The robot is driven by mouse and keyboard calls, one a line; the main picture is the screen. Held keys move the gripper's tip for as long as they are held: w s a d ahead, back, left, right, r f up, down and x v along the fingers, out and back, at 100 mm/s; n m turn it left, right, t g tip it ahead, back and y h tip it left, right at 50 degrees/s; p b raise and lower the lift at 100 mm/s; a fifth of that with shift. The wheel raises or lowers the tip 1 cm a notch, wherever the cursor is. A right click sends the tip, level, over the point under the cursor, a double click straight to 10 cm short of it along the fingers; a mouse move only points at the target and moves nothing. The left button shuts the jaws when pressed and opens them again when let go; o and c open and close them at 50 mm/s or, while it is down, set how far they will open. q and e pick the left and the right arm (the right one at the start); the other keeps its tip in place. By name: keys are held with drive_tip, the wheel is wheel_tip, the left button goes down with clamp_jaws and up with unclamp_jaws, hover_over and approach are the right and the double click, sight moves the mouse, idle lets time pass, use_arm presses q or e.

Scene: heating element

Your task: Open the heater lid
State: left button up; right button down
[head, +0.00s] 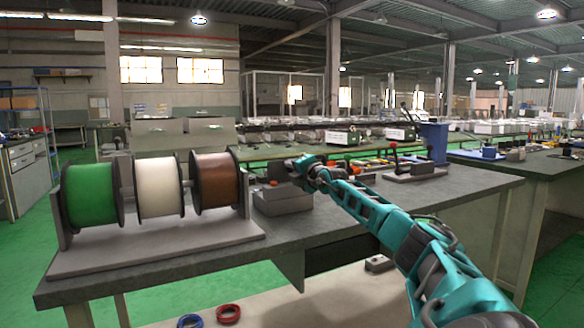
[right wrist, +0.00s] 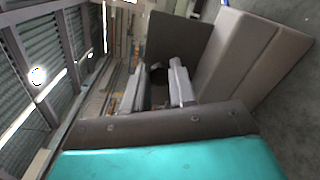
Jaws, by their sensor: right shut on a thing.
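The heater (head: 283,203) is a low grey box on the dark workbench, just right of the wire spools. My right gripper (head: 292,168) is at the top of the heater, with its arm coming in from the lower right. In the right wrist view, the two grey fingers (right wrist: 164,88) are close together at a dark grey flat panel, which looks like the heater lid (right wrist: 178,38). The lighter grey heater body (right wrist: 248,50) is to its right. The gripper is shut on the lid; the exact grip point is hard to see. My left gripper is not in view.
Green (head: 91,194), white (head: 160,187) and brown (head: 215,180) spools stand on a grey rack (head: 160,250) left of the heater. A grey device with a black lever (head: 414,170) stands further right on the workbench (head: 330,222). Red (head: 229,313) and blue (head: 190,321) rings lie below.

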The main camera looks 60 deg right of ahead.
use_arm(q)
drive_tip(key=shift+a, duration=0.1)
use_arm(e)
drive_tip(key=shift+w+a, duration=0.15)
drive_tip(key=shift+a, duration=0.05)
drive_tip(key=c, duration=1.1)
unclamp_jaws()
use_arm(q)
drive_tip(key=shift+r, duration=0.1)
use_arm(e)
drive_tip(key=shift+o, duration=0.9)
drive_tip(key=shift+d, duration=0.15)
